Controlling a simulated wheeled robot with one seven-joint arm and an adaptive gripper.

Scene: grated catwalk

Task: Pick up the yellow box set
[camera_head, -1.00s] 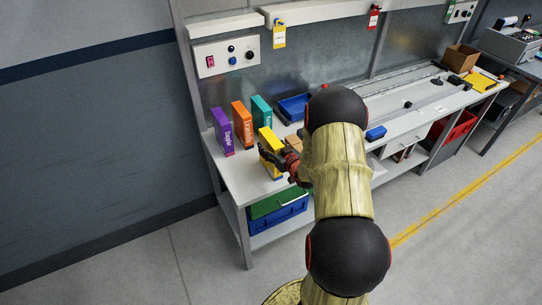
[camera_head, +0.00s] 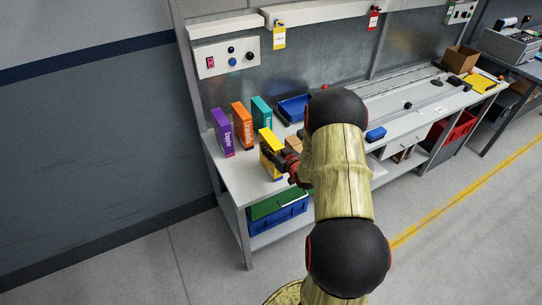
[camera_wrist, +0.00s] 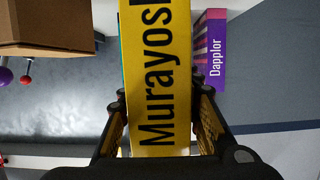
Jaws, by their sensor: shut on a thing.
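The yellow box (camera_head: 268,146) stands upright near the front left of the workbench in the head view. Its face with black lettering "Murayos" fills the middle of the wrist view (camera_wrist: 155,75). My gripper (camera_head: 272,158) is shut on the yellow box, with one finger on each side of it (camera_wrist: 160,120). The box looks upright; I cannot tell whether its base touches the table.
A purple box (camera_head: 222,132), an orange box (camera_head: 242,125) and a teal box (camera_head: 261,114) stand behind it. A blue tray (camera_head: 294,108) and a small cardboard box (camera_head: 293,143) are to the right. A grey wall (camera_head: 90,130) is at left.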

